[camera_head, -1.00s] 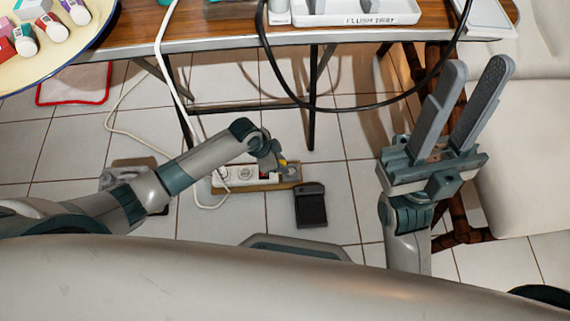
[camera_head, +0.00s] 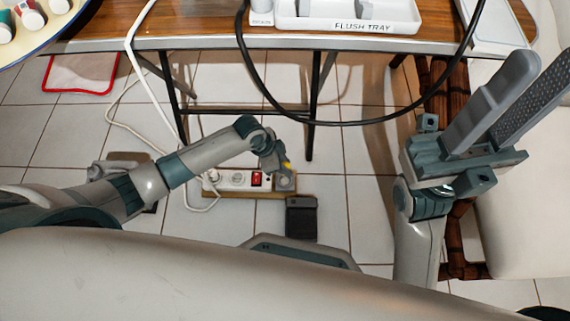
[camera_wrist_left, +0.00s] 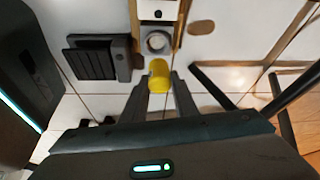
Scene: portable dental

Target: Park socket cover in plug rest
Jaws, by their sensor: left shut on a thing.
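My left gripper (camera_head: 284,166) reaches down to the floor at the right end of the power strip (camera_head: 227,180). In the left wrist view, its fingers (camera_wrist_left: 158,84) are shut on a yellow socket cover (camera_wrist_left: 158,74), which also shows as a small yellow patch in the head view (camera_head: 287,168). A grey round holder, seemingly the plug rest (camera_wrist_left: 158,42), is at the strip's end just beyond the cover. I cannot tell whether cover and holder touch. My right gripper (camera_head: 540,75) is raised at the right, fingers apart and empty.
A dark ribbed pedal-like box (camera_head: 301,217) lies on the tiles just in front of the strip. Table legs (camera_head: 313,105) stand behind it. A white cable (camera_head: 133,50) and a black hose (camera_head: 300,122) hang from the table. A pale seat (camera_head: 520,220) is at the right.

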